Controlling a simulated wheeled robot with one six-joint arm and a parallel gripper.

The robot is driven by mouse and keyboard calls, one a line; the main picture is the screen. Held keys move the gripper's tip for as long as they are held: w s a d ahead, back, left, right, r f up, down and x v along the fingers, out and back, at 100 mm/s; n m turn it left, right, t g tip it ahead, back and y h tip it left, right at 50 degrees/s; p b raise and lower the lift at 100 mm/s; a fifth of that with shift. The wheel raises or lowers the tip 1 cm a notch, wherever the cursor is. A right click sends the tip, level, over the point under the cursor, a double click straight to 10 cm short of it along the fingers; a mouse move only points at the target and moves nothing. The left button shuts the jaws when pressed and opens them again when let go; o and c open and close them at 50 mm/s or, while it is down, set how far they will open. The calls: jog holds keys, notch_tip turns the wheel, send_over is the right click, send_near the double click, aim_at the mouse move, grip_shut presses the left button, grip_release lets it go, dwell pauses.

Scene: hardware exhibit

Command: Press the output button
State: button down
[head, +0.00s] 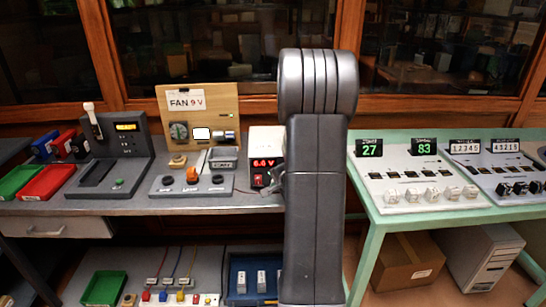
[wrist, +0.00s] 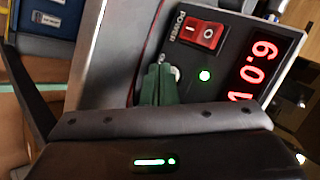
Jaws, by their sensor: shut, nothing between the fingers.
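A power supply (head: 266,150) stands on the grey bench with a red display reading 6.0 V and a red switch (head: 257,181). In the wrist view its panel shows sideways, with the red rocker switch (wrist: 201,34) marked POWER, a lit green light (wrist: 205,75) and the red display (wrist: 253,68). A small pale round button (wrist: 175,73) shows partly behind my fingers. My gripper (wrist: 160,78) is shut and empty, its dark green fingertips close in front of that button. I cannot tell whether they touch it. In the head view my gripper (head: 277,178) is at the panel's right side, partly hidden by my arm.
A fan board (head: 200,110) and a control box with knobs (head: 192,184) stand to the left. Red and green trays (head: 48,182) lie farther left. A green table (head: 440,215) with counter panels (head: 415,172) stands to the right. A glass cabinet is behind.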

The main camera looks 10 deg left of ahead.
dwell(0.4)
jog(key=shift+s+d+b, duration=0.1)
jog(key=shift+s+b, duration=0.35)
jog(key=shift+s+d+f+b, duration=0.1)
jog(key=shift+s+d+b, duration=0.1)
jog(key=shift+s+b, duration=0.4)
jog(key=shift+s+d+b, duration=0.2)
jog(key=shift+s+b, duration=0.1)
jog(key=shift+s, duration=0.45)
jog(key=shift+s+d+b, duration=0.25)
jog(key=shift+s+b, duration=0.05)
jog(key=shift+s, duration=0.45)
jog(key=shift+s+d+b, duration=0.2)
jog(key=shift+s+b, duration=0.1)
jog(key=shift+s, duration=0.45)
